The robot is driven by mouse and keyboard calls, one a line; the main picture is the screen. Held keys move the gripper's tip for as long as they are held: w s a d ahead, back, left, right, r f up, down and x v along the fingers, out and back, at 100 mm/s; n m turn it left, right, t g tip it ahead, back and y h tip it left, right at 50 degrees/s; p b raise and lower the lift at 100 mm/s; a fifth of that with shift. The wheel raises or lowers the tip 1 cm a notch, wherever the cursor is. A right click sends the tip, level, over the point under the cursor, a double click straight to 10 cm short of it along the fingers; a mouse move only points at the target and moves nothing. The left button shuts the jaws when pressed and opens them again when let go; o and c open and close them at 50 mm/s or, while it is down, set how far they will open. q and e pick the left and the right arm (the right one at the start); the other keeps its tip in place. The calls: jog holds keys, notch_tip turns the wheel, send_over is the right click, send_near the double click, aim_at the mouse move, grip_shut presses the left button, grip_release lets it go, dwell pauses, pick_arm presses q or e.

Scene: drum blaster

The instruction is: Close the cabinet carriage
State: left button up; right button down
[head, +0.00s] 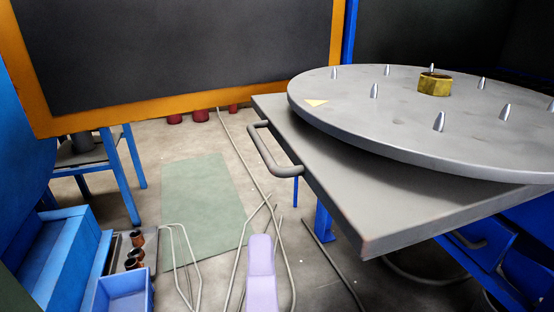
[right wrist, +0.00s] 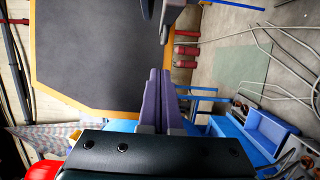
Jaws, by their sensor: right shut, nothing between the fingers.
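The carriage (head: 340,190) is a flat grey plate at the right of the head view, with a bent grey handle (head: 273,153) on its left edge. It carries a large round grey disc (head: 400,115) with several upright metal pins and a brass block (head: 434,84) at the centre. My right gripper (head: 260,242), pale purple, is low in the middle of the head view, left of the plate and apart from the handle. In the right wrist view its two fingers (right wrist: 160,75) lie together, with nothing between them. My left gripper is not in view.
A dark panel in an orange frame (head: 180,120) stands behind. Blue bins (head: 122,291) and blue steps (head: 50,250) are at lower left. A green floor patch (head: 200,205) and loose grey hoses or rods (head: 240,250) lie on the floor left of the carriage.

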jog(key=w+d, duration=0.3)
jog(key=w, duration=0.6)
jog(key=shift+d+p, duration=0.15)
jog(key=shift+p, duration=0.2)
jog(key=shift+w, duration=0.1)
